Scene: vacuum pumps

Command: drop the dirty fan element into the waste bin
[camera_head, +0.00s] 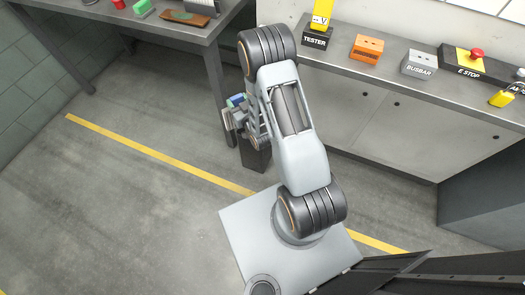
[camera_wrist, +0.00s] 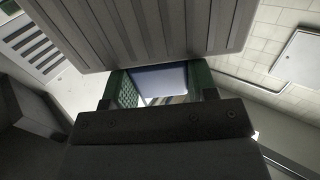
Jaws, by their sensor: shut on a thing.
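A dark upright box (camera_head: 256,156), which looks like the waste bin, stands on the floor just below and right of my gripper. My arm hides part of it, and its opening is not clear.
A grey workbench (camera_head: 385,100) at the right carries a tester (camera_head: 320,22), an orange block (camera_head: 367,48), a busbar block (camera_head: 419,64) and an E-stop box (camera_head: 474,62). Another table (camera_head: 160,28) stands at the upper left. The floor left of my arm is clear, with a yellow line (camera_head: 150,150).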

